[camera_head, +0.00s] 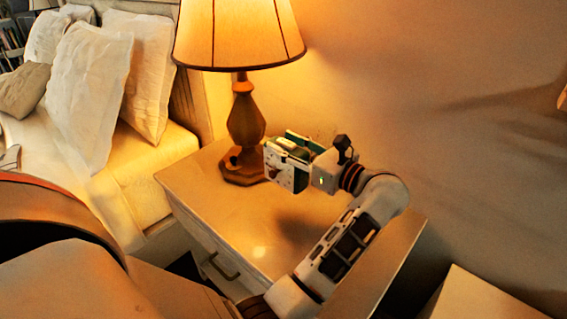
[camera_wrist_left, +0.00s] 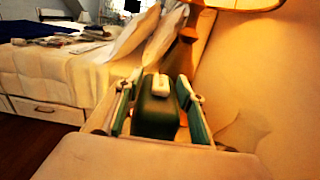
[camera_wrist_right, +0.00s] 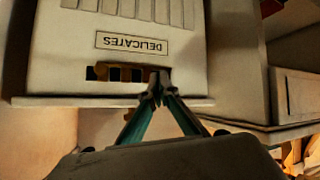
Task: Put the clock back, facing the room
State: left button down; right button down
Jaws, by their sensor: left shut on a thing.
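The clock (camera_wrist_left: 157,115) is a dark green box with a pale piece on top, seen from behind in the left wrist view. My left gripper (camera_wrist_left: 158,90) is shut on it, one finger along each side. In the head view my left gripper (camera_head: 287,158) holds it above the nightstand (camera_head: 205,188), just right of the lamp base. I cannot clearly tell the clock's face from the finger there. My right gripper (camera_wrist_right: 158,84) is shut and empty, its tips in front of a pale container labelled "DELICATES" (camera_wrist_right: 100,65).
The lamp (camera_head: 245,125) stands at the back of the nightstand, its wide shade overhanging close to my left gripper. The bed (camera_head: 150,165) with pillows is at the left, the wall (camera_head: 440,130) at the right. The nightstand's front top is clear.

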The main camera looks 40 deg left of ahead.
pick_arm(q)
jog(key=r, duration=0.2)
jog(key=w+r, duration=0.1)
jog(key=r, duration=0.1)
jog(key=w+r, duration=0.1)
jog(key=r, duration=0.1)
jog(key=shift+w+a+b, duration=0.15)
jog(key=shift+a+b, duration=0.05)
jog(key=shift+b, duration=0.15)
notch_tip(320, 180, up, 4)
jog(key=w, duration=0.1)
notch_tip(320, 180, down, 19)
jog(key=b, duration=0.4)
jog(key=shift+w+a, duration=0.15)
jog(key=shift+a, duration=0.05)
jog(key=c, duration=1.6)
grip_release()
jog(key=shift+f, duration=0.25)
jog(key=shift+c, duration=0.2)
jog(key=o, duration=0.3)
jog(key=shift+o, duration=0.2)
pick_arm(e)
jog(key=shift+w+a+f, duration=0.15)
jog(key=shift+w+a, duration=0.25)
jog(key=shift+a, duration=0.4)
pick_arm(q)
jog(key=shift+r, duration=0.1)
